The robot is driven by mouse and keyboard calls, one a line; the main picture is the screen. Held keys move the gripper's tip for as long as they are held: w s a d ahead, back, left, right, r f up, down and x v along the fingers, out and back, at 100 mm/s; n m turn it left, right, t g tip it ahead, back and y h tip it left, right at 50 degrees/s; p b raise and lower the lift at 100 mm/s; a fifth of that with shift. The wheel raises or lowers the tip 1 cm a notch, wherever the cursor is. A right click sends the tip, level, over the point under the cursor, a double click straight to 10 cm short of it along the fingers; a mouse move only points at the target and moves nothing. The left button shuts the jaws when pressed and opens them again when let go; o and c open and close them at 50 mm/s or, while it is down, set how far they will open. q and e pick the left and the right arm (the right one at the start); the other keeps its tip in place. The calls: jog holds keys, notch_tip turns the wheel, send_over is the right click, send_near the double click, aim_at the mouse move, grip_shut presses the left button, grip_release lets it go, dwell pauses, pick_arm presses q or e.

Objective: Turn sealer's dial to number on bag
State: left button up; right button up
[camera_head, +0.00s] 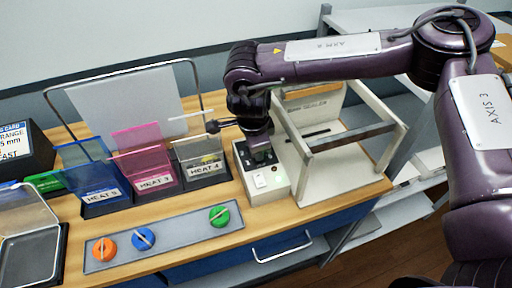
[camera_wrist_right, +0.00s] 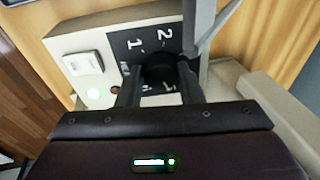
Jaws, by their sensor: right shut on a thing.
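The sealer (camera_head: 325,150) is a pale machine with a metal frame at the right of the counter. Its dial (camera_wrist_right: 158,72) is a dark round knob on a black number plate (camera_wrist_right: 128,48), where 1 and 2 are readable. My right gripper (camera_wrist_right: 160,85) is shut on the dial; in the head view (camera_head: 262,156) it points down at the panel, hiding most of the knob. Which number the dial points to cannot be told. Holders read HEAT 5 (camera_head: 101,197), HEAT 3 (camera_head: 155,183) and HEAT 4 (camera_head: 203,169). No number on a bag is readable. My left gripper is not in view.
A grey tray (camera_head: 180,236) with orange, blue and green round pieces lies at the counter front. A dark dish (camera_head: 30,262) is at far left, below a card stand (camera_head: 20,145). A white rocker switch (camera_wrist_right: 83,63) and lit green lamp (camera_wrist_right: 95,93) sit beside the dial.

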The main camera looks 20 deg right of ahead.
jog(key=shift+n+b, duration=0.7)
jog(key=shift+n, duration=1.1)
jog(key=o, duration=1)
jog(key=shift+c, duration=0.2)
jog(key=d+b+v, duration=0.1)
jog(key=v, duration=0.6)
jog(key=shift+s+a+r, duration=0.3)
jog(key=shift+a+r, duration=0.05)
jog(key=shift+a, duration=0.15)
